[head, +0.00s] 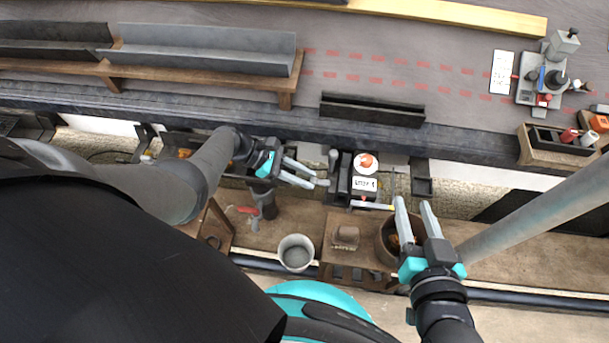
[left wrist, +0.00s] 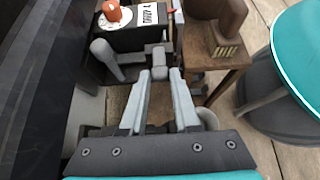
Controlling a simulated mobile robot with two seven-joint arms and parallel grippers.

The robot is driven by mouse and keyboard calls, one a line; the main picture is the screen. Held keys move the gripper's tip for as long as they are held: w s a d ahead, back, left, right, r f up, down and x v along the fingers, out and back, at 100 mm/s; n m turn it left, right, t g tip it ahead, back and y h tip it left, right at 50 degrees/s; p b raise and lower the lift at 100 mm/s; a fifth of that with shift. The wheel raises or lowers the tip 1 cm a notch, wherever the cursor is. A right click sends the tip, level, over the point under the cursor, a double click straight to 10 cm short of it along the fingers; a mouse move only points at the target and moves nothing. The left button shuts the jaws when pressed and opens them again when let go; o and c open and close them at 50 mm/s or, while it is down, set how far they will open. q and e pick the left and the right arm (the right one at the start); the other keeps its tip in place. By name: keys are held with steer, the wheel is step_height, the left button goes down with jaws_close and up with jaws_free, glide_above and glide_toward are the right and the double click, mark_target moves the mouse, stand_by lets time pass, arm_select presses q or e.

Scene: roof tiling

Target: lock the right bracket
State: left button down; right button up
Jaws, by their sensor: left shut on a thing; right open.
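My left gripper (head: 322,176) reaches in from the left to the black box at the roof edge. In the left wrist view its fingers (left wrist: 160,75) are shut on a small dark grey block (left wrist: 158,54) at the box's near side. The black box (left wrist: 130,40) carries an orange knob (left wrist: 112,10) and a white label. A grey rounded lever (left wrist: 104,55) stands beside the block, apart from the fingers. I cannot tell which part is the right bracket; a black bracket-like piece (head: 422,187) hangs right of the box. My right gripper (head: 414,204) is open and empty.
A wooden stand (head: 340,262) holds a brown block (head: 346,236); a pot (head: 384,240) is close to my right gripper. A grey bucket (head: 295,253) stands on the ground. Gutter lengths (head: 210,52) lie on a wooden rack on the roof. A tool tray (head: 545,138) is at right.

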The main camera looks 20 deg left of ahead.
arm_select(q)
steer(key=c, duration=0.6)
jaws_free()
steer(key=shift+c, duration=0.2)
steer(key=shift+a, duration=0.1)
steer(key=p+v, duration=0.5)
steer(key=v, duration=1)
arm_select(e)
steer(key=s+d+f+g+h, duration=0.1)
steer(key=s+d+g+h, duration=0.3)
steer(key=d+g, duration=0.3)
steer(key=shift+s+d+f+m+g, duration=0.2)
steer(key=shift+s+d+m+g, duration=0.15)
steer(key=shift+s+d, duration=0.65)
steer(key=shift+w, duration=0.1)
